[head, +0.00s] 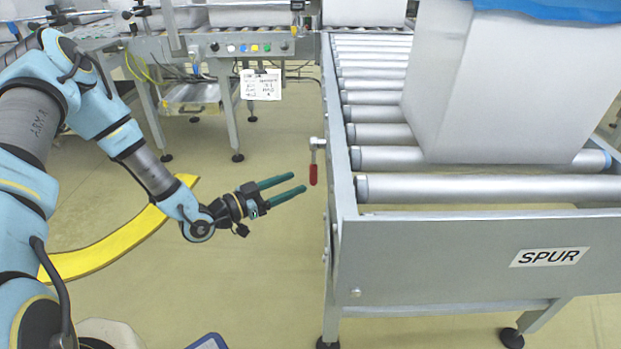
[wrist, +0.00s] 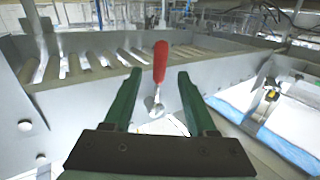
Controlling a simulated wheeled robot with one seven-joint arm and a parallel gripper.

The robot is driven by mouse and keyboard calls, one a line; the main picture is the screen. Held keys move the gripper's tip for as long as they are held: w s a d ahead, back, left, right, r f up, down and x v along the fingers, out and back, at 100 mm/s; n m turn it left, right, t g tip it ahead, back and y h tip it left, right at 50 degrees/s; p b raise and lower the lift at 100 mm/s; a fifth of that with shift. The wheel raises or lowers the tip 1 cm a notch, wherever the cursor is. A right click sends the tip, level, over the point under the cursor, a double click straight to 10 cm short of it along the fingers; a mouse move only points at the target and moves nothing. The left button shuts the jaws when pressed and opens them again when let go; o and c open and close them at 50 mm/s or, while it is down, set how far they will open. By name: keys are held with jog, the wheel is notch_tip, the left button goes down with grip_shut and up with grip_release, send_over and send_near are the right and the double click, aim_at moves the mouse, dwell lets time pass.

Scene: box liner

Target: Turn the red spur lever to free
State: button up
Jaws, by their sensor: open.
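The red spur lever (head: 313,174) hangs on the left side of the spur conveyor, its red grip pointing down from a metal pivot. In the wrist view the red lever (wrist: 160,62) shows beyond and between the two green fingers, with its metal shank toward the lower end. My gripper (head: 298,184) is open and empty, just left of the lever in the head view, fingers pointing at it. In the wrist view my gripper (wrist: 158,80) has one finger on each side of the lever's line. I cannot tell contact; a gap shows in the head view.
The spur conveyor frame (head: 430,255) with its SPUR label (head: 548,257) stands on the right. A large white box (head: 500,90) with a blue liner (head: 560,8) sits on its rollers. A control panel (head: 255,47) is behind. Floor left of the conveyor is open, with a yellow stripe (head: 110,245).

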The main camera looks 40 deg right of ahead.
jog(key=d+b, duration=0.1)
jog(key=d, duration=0.9)
jog(key=shift+s+b, duration=0.35)
jog(key=shift+s, duration=0.1)
jog(key=shift+d, duration=0.1)
grip_shut()
dwell(0.7)
